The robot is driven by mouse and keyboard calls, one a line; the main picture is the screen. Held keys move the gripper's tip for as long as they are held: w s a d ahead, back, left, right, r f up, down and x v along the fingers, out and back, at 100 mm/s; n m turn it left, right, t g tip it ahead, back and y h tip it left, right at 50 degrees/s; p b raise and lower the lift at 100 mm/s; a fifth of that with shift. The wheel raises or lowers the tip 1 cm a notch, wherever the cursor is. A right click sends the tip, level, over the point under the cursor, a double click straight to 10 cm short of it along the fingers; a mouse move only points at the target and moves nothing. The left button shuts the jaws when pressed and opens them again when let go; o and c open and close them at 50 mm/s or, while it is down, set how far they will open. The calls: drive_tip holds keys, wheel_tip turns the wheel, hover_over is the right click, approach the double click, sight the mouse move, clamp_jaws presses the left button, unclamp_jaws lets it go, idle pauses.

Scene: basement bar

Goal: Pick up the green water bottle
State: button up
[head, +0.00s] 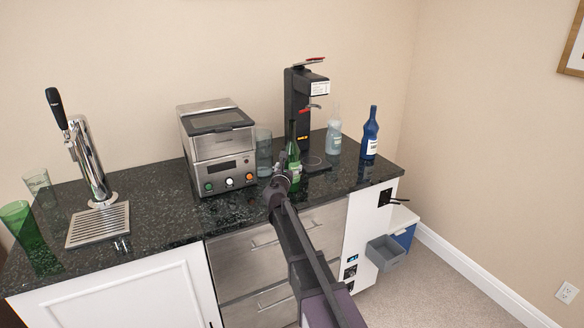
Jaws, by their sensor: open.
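A green bottle (293,155) stands upright on the dark speckled counter, in front of the black dispenser. Its neck and part of its label show; its lower part is partly hidden behind my gripper. My gripper (282,172) is at the end of my arm, which reaches in from the lower right. It is open and lies in front of and just left of the bottle's base in the picture. I cannot tell whether it touches the bottle.
A steel machine (218,148) and a clear glass (264,152) stand left of the bottle. The black dispenser (298,100) is behind it; a clear bottle (334,135) and a blue bottle (370,135) stand right. A green glass (28,238) and beer tap (88,165) are far left.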

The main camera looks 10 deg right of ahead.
sight(292, 161)
drive_tip(key=shift+x, duration=2.6)
drive_tip(key=shift+f, duration=0.15)
drive_tip(key=shift+c, duration=0.2)
drive_tip(key=c, duration=1)
